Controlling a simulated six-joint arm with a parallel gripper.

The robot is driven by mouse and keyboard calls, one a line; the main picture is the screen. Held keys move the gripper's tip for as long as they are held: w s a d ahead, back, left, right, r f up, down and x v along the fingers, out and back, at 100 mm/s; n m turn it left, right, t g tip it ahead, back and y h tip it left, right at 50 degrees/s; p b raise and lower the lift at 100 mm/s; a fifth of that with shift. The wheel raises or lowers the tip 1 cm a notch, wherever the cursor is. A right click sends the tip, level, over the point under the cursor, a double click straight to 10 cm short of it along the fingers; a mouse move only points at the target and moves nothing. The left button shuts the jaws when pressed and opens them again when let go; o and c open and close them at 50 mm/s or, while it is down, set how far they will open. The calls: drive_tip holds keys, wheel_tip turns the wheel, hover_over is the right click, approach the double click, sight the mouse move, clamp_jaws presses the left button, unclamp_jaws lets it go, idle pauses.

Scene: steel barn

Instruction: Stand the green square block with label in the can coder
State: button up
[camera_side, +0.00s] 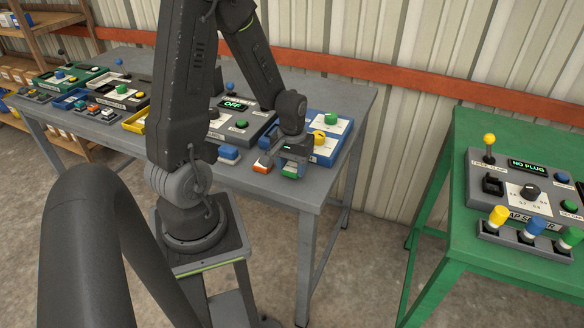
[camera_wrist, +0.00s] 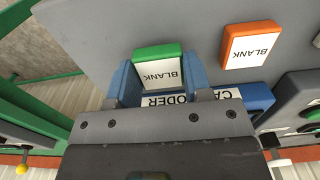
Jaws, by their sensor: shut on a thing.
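The green square block (camera_wrist: 157,70) shows a green edge and a white label reading BLANK. My gripper (camera_side: 291,165) is shut on it, with blue-sided fingers on both sides of the block in the wrist view. In the side view the green block (camera_side: 290,174) is below my gripper near the table's front edge; its gap to the table is hard to tell. The can coder is the blue panel (camera_side: 325,158) just behind my gripper, with a yellow knob and a green button. In the wrist view its label and blue body (camera_wrist: 258,98) are partly hidden by my gripper.
An orange block (camera_side: 262,167) with a BLANK label lies on the grey table close left of my gripper. A blue block (camera_side: 229,154) lies farther left. A grey panel (camera_side: 238,122) reading OFF stands behind. A green table (camera_side: 450,240) stands apart at right.

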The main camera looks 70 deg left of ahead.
drive_tip(key=shift+f, duration=0.5)
drive_tip(key=shift+f, duration=0.2)
drive_tip(key=o, duration=0.9)
